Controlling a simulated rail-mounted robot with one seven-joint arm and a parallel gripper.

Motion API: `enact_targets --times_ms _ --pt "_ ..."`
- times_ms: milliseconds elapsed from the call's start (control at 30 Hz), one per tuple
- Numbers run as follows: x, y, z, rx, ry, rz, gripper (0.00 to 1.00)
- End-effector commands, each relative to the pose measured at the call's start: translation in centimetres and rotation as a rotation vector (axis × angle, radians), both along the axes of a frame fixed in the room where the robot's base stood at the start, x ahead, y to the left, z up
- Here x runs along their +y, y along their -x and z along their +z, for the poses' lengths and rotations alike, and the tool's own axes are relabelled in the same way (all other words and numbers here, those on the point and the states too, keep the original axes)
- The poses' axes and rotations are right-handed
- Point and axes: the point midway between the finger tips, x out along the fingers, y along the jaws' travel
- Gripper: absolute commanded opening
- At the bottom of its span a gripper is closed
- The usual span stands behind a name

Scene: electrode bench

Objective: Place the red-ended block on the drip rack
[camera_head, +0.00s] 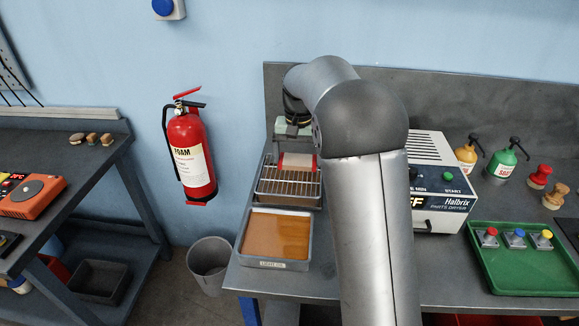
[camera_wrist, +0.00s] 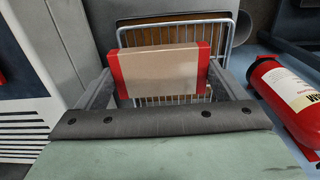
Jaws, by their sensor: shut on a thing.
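The red-ended block (camera_wrist: 160,69) is tan with a red cap at each end. In the wrist view it lies level between the two fingers of my gripper (camera_wrist: 160,84), which is shut on its red ends. The drip rack (camera_wrist: 228,40), a wire grid over a tray, shows behind and below it. In the head view the block (camera_head: 298,162) is at the back part of the drip rack (camera_head: 288,187), partly hidden by my gripper (camera_head: 297,150). I cannot tell whether the block touches the wires.
A tray of amber liquid (camera_head: 275,264) stands in front of the rack. A parts dryer (camera_head: 440,180) stands to the right, beyond my arm. A fire extinguisher (camera_head: 190,155) hangs on the wall at left. A green tray (camera_head: 520,270) with small colored-knobbed pieces sits at right.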

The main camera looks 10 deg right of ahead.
Motion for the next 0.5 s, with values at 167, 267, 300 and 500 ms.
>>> enact_targets --times_ms 167,267,300,500 --pt "0.8 -2.4 -3.0 0.002 -0.001 -0.001 0.42" --pt "1.0 -3.3 -4.1 0.001 0.0 -0.001 0.42" --pt "1.1 -3.5 -4.4 0.001 0.0 -0.001 0.42" --pt "1.3 -4.2 -5.3 -0.001 0.0 -0.001 0.42"
